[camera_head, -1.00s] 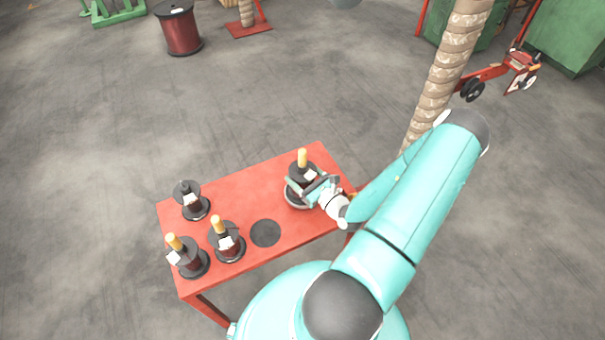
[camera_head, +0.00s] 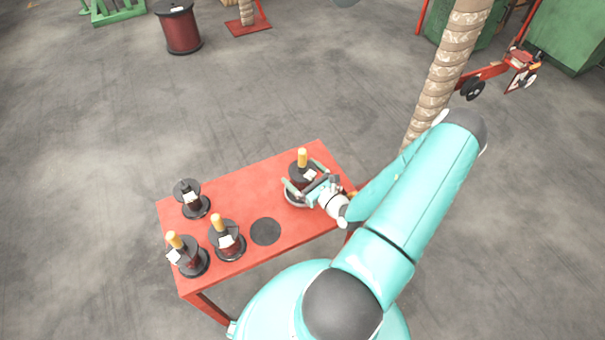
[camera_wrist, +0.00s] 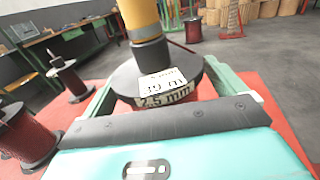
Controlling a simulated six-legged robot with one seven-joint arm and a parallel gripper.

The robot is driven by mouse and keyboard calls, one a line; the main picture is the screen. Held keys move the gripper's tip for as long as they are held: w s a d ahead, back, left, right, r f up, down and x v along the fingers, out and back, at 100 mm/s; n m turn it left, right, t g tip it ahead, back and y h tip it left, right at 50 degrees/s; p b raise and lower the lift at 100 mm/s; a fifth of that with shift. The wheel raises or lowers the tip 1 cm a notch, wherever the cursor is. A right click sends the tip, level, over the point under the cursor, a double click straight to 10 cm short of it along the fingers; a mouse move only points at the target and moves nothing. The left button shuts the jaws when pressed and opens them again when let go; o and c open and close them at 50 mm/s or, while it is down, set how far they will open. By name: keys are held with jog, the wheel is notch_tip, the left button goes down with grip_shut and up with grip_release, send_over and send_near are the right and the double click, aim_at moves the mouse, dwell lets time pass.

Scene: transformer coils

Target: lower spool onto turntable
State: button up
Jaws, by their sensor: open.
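The spool (camera_head: 303,172) has a black flange and an orange-yellow post on top. In the wrist view the spool (camera_wrist: 165,75) carries a white label reading "2.5 mm". My gripper (camera_head: 306,177) is around the spool, with one green finger on each side. The fingers are spread and the jaws are open.
Three other spools stand at the left of the red table (camera_head: 255,190): a rear one (camera_head: 188,197), a front-left one (camera_head: 187,258) and a middle one (camera_head: 227,241). A wrapped column (camera_head: 445,75) rises behind the table.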

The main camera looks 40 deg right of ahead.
aim_at(311, 182)
jog(key=shift+s, duration=0.1)
jog(key=s, duration=0.7)
jog(key=shift+s+a, duration=0.1)
jog(key=shift+s, duration=0.05)
dwell(0.7)
